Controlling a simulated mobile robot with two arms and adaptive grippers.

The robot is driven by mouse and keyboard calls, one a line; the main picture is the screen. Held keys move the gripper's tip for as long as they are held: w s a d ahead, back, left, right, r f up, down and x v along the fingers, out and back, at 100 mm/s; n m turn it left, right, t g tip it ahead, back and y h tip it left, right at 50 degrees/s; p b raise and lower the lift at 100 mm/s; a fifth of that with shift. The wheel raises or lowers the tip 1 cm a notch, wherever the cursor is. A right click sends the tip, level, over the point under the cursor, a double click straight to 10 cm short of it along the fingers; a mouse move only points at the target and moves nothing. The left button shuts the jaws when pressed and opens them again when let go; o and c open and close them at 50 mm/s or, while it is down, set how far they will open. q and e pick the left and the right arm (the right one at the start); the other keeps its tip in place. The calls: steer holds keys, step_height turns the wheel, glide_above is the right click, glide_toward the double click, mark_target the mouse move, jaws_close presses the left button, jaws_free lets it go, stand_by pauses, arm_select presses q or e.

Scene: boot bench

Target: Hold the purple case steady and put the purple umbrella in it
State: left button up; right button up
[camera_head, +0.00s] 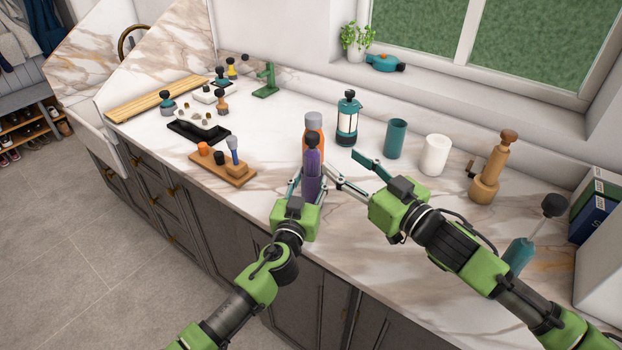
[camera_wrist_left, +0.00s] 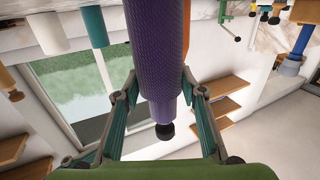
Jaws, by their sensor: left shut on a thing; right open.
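The purple case (camera_head: 312,186) stands upright near the counter's front edge, with my left gripper (camera_head: 311,179) shut around it. In the left wrist view, which looks upside down, the case (camera_wrist_left: 152,60) is a thick textured tube between the fingers (camera_wrist_left: 158,92). The purple umbrella (camera_head: 312,158) stands in the case, with only its narrower upper part and dark knob showing. Its knob end also shows in the left wrist view (camera_wrist_left: 165,112). How deep it sits is hidden. My right gripper (camera_head: 344,165) is open and empty just right of the case.
An orange bottle (camera_head: 314,122) stands close behind the umbrella. A teal press (camera_head: 347,120), teal cup (camera_head: 396,138), white cup (camera_head: 435,155) and wooden mill (camera_head: 490,172) stand to the right. A wooden tray (camera_head: 238,178) lies to the left. The front counter between the tray and case is clear.

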arm_select(q)
steer(key=o, duration=1.2)
steer(key=shift+c, duration=0.2)
steer(key=shift+s, duration=0.1)
steer(key=v, duration=1.1)
steer(key=shift+s, duration=0.4)
steer(key=shift+a+f, duration=0.1)
steer(key=shift+f, duration=0.05)
